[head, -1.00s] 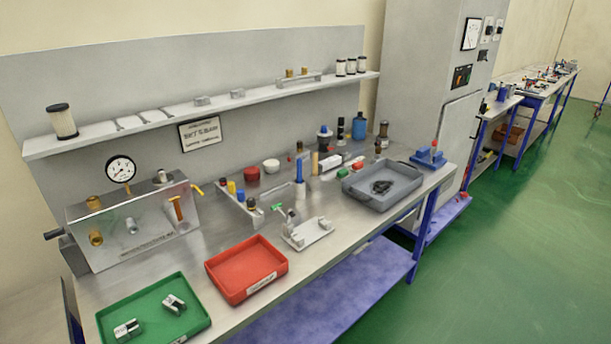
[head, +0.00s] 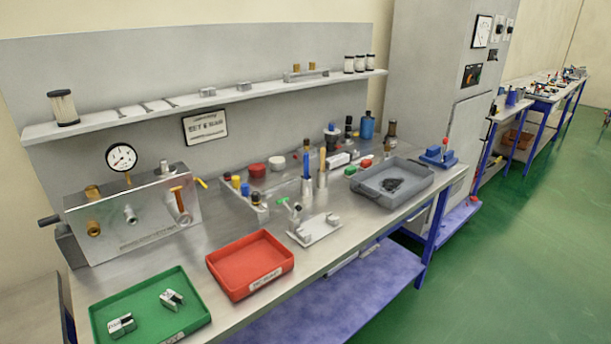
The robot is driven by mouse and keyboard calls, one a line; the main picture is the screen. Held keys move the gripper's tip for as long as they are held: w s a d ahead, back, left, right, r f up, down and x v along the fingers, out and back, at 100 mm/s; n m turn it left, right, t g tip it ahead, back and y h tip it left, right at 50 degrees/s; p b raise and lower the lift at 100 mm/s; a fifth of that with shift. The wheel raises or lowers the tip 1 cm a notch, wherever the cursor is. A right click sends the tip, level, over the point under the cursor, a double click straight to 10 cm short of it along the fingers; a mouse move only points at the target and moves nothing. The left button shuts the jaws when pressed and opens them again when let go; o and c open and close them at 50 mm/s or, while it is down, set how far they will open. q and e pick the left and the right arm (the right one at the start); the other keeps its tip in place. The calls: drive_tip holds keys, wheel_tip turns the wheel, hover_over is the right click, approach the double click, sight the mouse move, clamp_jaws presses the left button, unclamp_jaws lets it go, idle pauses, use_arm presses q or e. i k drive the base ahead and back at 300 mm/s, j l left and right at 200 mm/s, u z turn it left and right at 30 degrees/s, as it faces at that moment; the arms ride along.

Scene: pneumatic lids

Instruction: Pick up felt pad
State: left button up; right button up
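I cannot single out a felt pad with certainty. Two small metal blocks, one at the left (head: 122,325) and one at the right (head: 171,299), lie in the green tray (head: 150,280). Neither of my grippers is in the head view.
The steel workbench (head: 335,251) also holds a red tray (head: 285,248), a gauge block (head: 135,222), a small fixture plate (head: 316,230) and several bottles and tools behind. A shelf (head: 210,103) runs above. Green floor (head: 520,250) is open at the right.

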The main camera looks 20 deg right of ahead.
sight(351, 171)
drive_tip(key=l+u, duration=0.35)
drive_tip(key=i+l+u, duration=0.1)
drive_tip(key=l+u, duration=0.15)
drive_tip(key=u, duration=0.15)
drive_tip(key=l+u, duration=0.35)
drive_tip(key=j, duration=0.1)
